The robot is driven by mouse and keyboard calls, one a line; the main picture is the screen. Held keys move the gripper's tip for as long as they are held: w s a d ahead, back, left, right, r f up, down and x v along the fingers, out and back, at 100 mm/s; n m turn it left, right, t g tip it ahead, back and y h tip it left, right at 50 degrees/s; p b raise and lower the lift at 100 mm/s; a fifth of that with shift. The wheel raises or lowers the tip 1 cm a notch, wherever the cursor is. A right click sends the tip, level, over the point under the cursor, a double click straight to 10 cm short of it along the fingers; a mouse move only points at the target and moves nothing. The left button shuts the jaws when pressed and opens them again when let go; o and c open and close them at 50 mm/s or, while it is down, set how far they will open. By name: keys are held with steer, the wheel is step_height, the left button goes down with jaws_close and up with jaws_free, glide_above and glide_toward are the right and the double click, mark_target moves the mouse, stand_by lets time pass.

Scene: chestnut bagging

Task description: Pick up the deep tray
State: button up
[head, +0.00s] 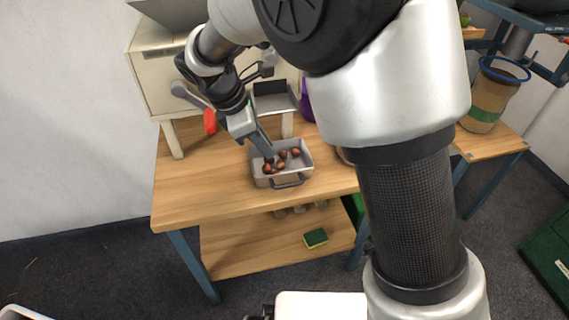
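The deep tray (300,172) is a grey metal pan with a handle at its front side. It stands on the wooden table and holds several brown chestnuts. My gripper (266,150) points down at the tray's back left part, with its fingertips at or just above the chestnuts. From this view I cannot tell whether the fingers touch the tray wall or a chestnut. The gap between the fingers does not show clearly.
A cream cabinet (150,82) stands on legs at the table's back left. A bag in a blue ring (490,95) stands far right. The table's left part (195,195) is clear.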

mark_target(286, 173)
steer(key=b+x, duration=0.2)
steer(key=x, duration=0.7)
steer(key=shift+r, duration=0.1)
steer(key=b+x, duration=0.1)
steer(key=x, duration=0.1)
steer(key=b+x, duration=0.1)
steer(key=x, duration=0.1)
steer(key=shift+s+d+f, duration=0.15)
steer(key=shift+f, duration=0.2)
steer(key=shift+d+f, duration=0.2)
steer(key=shift+f, duration=0.1)
jaws_close()
steer(key=shift+r, duration=0.1)
